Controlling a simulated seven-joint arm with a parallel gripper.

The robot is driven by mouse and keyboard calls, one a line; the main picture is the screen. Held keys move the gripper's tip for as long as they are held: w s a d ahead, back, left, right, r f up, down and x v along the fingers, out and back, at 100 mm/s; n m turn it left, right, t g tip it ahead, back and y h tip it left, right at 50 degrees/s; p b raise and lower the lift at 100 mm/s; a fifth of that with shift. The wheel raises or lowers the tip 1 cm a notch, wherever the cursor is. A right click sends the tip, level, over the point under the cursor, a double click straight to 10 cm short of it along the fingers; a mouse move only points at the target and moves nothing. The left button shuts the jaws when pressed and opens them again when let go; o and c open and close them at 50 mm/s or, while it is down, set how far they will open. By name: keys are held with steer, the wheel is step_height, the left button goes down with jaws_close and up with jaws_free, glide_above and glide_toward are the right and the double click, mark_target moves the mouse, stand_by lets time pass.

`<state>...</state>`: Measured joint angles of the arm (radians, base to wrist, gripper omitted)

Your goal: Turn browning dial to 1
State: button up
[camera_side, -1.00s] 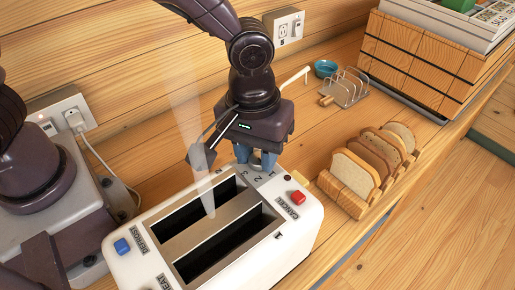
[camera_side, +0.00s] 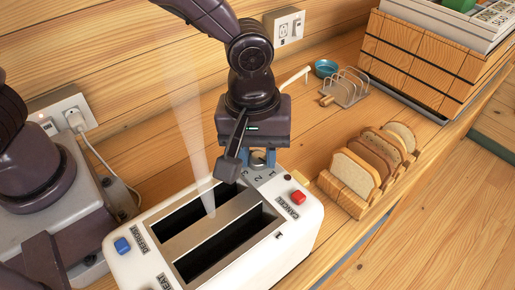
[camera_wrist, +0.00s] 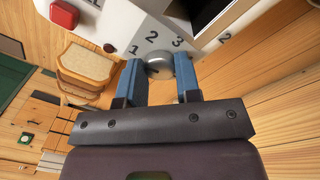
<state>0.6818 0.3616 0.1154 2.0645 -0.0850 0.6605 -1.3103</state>
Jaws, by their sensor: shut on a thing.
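The white toaster (camera_side: 302,222) stands on the wooden counter with two empty dark slots, a blue button and a red cancel button (camera_side: 299,197). The grey round browning dial (camera_wrist: 160,66) is at its end, beside the printed numbers 1, 2 and 3 in the wrist view. My gripper (camera_side: 262,159) reaches down to that end of the toaster. In the wrist view, the blue fingers of my gripper (camera_wrist: 159,77) are shut on the dial, one on each side. I cannot make out a pointer mark on the dial. In the side view the dial is mostly hidden.
A wooden rack holds several bread slices (camera_side: 356,172) right of the toaster. Behind it are a metal toast rack (camera_side: 347,88), a blue bowl (camera_side: 326,68) and a wooden crate (camera_side: 425,58). A plugged-in cord (camera_side: 96,158) runs at the left wall.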

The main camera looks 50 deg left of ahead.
mark_target(252, 157)
steer(key=o, duration=0.9)
steer(key=shift+o, duration=0.2)
steer(key=shift+r, duration=0.15)
step_height(252, 157, up, 13)
steer(key=shift+s+a, duration=0.25)
steer(key=shift+a, duration=0.05)
